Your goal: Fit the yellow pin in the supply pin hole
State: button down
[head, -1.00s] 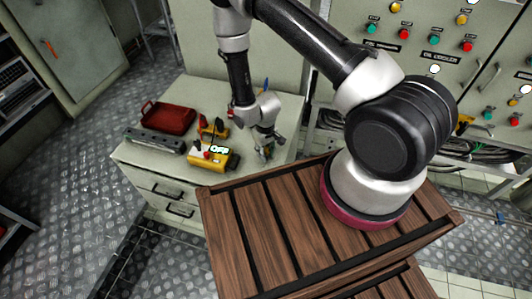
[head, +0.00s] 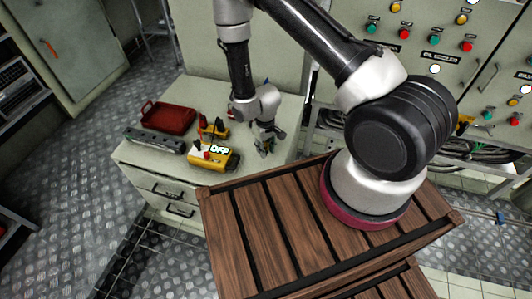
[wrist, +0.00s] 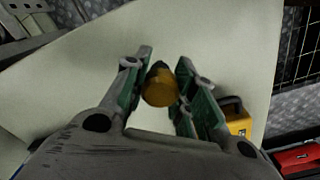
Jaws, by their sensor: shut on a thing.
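The yellow pin (wrist: 160,90) is a short yellow round piece with a dark end, between the green-lined fingers of my gripper (wrist: 163,72) in the wrist view. My gripper (head: 265,146) is shut on it, above the right part of the cabinet top in the head view. The pin cannot be made out clearly there. A yellow device (head: 212,158) with a lit "OFF" display stands left of my gripper, apart from it. Part of a yellow body (wrist: 236,118) shows at the right of the wrist view. I cannot make out the supply pin hole in either view.
The pale cabinet top (head: 270,165) carries a red case (head: 168,118), a long grey unit (head: 155,141) and a smaller yellow item (head: 213,128) behind the device. A slatted wooden surface (head: 285,220) lies in front. Button panels (head: 430,45) stand at the right.

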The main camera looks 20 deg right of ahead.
jog(key=shift+r, duration=0.2)
jog(key=shift+r, duration=1.95)
